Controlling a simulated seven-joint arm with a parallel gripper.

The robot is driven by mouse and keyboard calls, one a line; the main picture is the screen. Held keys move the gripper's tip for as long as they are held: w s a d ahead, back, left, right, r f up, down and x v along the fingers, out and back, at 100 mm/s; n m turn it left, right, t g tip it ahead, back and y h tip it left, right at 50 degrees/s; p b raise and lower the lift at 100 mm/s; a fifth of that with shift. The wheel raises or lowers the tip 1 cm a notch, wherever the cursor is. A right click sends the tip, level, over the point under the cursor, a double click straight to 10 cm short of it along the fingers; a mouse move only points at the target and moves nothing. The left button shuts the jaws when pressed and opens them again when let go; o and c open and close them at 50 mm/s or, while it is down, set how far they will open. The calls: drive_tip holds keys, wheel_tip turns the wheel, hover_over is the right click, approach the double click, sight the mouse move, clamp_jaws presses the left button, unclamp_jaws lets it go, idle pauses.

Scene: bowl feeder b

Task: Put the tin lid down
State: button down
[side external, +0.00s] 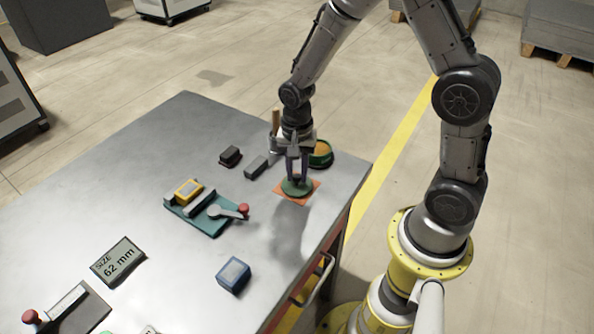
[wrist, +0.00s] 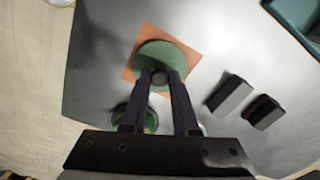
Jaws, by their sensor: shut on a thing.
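The tin lid is a round green disc (side external: 290,189) with a dark knob in its middle; it also shows in the wrist view (wrist: 168,52). My gripper (side external: 297,177) points down and is shut on the knob, between its two fingertips (wrist: 160,77). The lid is over an orange square mat (side external: 311,197), and the mat's corners stick out around it in the wrist view (wrist: 130,73). I cannot tell whether the lid touches the mat. A green open tin (side external: 326,160) with orange contents stands behind my gripper, partly hidden by it.
Two dark blocks (side external: 230,156) (side external: 256,167) lie left of my gripper. A teal fixture (side external: 212,222) with a red-knobbed lever sits in front-left. A blue box (side external: 233,274) and a size display (side external: 118,261) stand nearer. The table's right edge is close to the mat.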

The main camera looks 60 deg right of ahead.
sight(297, 176)
drive_tip(key=c, duration=0.7)
unclamp_jaws()
wheel_tip(297, 176, up, 12)
drive_tip(key=shift+s+a+r+n+t, duration=0.25)
drive_tip(key=shift+s+r+n+t, duration=0.7)
drive_tip(key=shift+s+r+n, duration=1.15)
drive_tip(key=shift+s+a+r+n+t, duration=0.25)
drive_tip(key=shift+s+r+n+t, duration=0.8)
drive_tip(key=shift+s+n, duration=1.9)
drive_tip(key=shift+s+a+r+n+t, duration=0.25)
drive_tip(key=shift+s+r+n+t, duration=0.55)
drive_tip(key=shift+s+r+n, duration=1.7)
drive_tip(key=shift+s+f+m, duration=0.75)
